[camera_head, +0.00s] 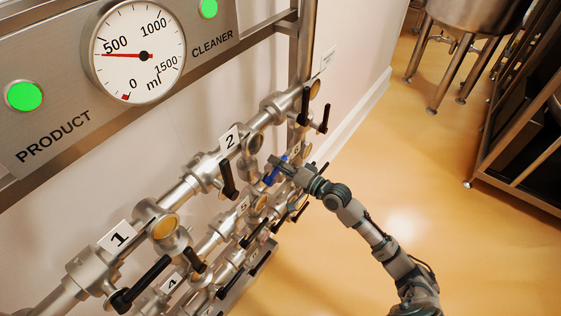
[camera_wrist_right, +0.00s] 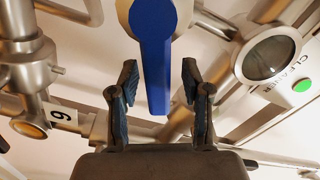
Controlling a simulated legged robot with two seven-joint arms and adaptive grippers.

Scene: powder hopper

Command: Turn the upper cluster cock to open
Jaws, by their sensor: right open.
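A cock with a blue lever handle (camera_head: 270,179) sits on the pipe cluster, right of the label 2 and below the upper pipe. In the right wrist view the blue handle (camera_wrist_right: 153,60) hangs down from the top of the picture, its free end between my fingers. My right gripper (camera_head: 280,166) is at this handle in the head view, covering part of it. In the wrist view the right gripper (camera_wrist_right: 161,92) is open, with a gap on each side of the handle. My left gripper is not in view.
Several black-handled cocks (camera_head: 228,180) crowd around on the stacked pipes. A panel (camera_head: 60,60) with a dial gauge (camera_head: 138,52) and green lights is at the upper left. A steel vessel (camera_head: 470,15) and a dark rack (camera_head: 525,125) stand at the back right. The floor between is clear.

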